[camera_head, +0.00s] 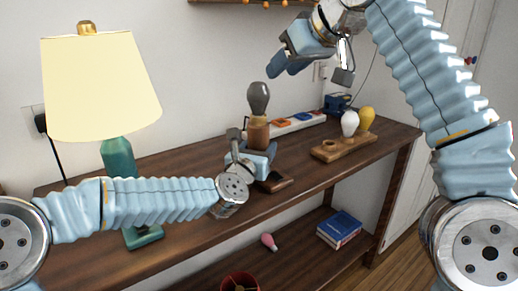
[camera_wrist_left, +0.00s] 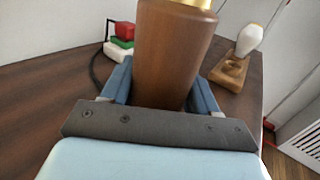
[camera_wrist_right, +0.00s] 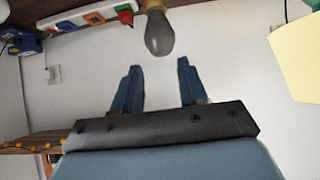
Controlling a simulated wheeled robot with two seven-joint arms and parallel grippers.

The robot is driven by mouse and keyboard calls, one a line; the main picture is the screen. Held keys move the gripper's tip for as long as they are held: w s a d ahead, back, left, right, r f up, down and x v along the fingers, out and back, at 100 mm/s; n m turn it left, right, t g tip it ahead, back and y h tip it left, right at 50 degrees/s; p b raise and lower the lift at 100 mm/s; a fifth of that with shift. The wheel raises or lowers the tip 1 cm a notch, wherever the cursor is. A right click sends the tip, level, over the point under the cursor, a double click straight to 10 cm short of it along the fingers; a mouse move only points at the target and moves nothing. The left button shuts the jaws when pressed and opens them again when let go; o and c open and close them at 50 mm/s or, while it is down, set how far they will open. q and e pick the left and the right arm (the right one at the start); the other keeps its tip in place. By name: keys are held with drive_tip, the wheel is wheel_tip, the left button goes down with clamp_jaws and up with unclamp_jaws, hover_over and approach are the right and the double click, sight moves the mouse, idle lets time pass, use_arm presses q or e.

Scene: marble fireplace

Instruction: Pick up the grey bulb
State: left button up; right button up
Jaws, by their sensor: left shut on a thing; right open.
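The grey bulb (camera_head: 258,99) stands upright, glass up, in a brown wooden socket (camera_head: 258,134) above the table. My left gripper (camera_head: 252,156) is shut on that wooden socket. In the left wrist view the socket (camera_wrist_left: 172,60) rises between the fingers, and the grey bulb is out of frame. My right gripper (camera_head: 315,65) is open and empty, above and to the right of the bulb in the head view. In the right wrist view the grey bulb (camera_wrist_right: 159,33) hangs inverted in the picture, just past the fingertips and apart from them.
A wooden holder (camera_head: 326,152) carries a white bulb (camera_head: 349,123) and a yellow bulb (camera_head: 367,118). A power strip (camera_head: 283,127) lies along the wall. A table lamp (camera_head: 100,85) stands at left. A pink bulb (camera_head: 268,241) and blue book (camera_head: 339,228) lie on the lower shelf.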

drive_tip(key=shift+o, duration=1)
drive_tip(key=o, duration=0.6)
drive_tip(key=s+a+n+y, duration=0.1)
drive_tip(key=a, duration=0.1)
drive_tip(key=s+a+r+n+y, duration=0.1)
drive_tip(key=a, duration=0.2)
drive_tip(key=s+a+n, duration=0.1)
drive_tip(key=a, duration=0.2)
drive_tip(key=shift+r+n+y, duration=0.3)
drive_tip(key=shift+r+y, duration=0.05)
drive_tip(key=shift+y, duration=0.05)
drive_tip(key=s+a+r+n+y, duration=0.1)
drive_tip(key=s+a+n+y, duration=0.3)
drive_tip(key=a, duration=0.5)
drive_tip(key=m+t+h, duration=0.7)
drive_tip(key=m+t, duration=0.2)
drive_tip(key=m, duration=0.2)
approach(262, 100)
drive_tip(key=x, duration=0.9)
drive_tip(key=shift+x, duration=2.9)
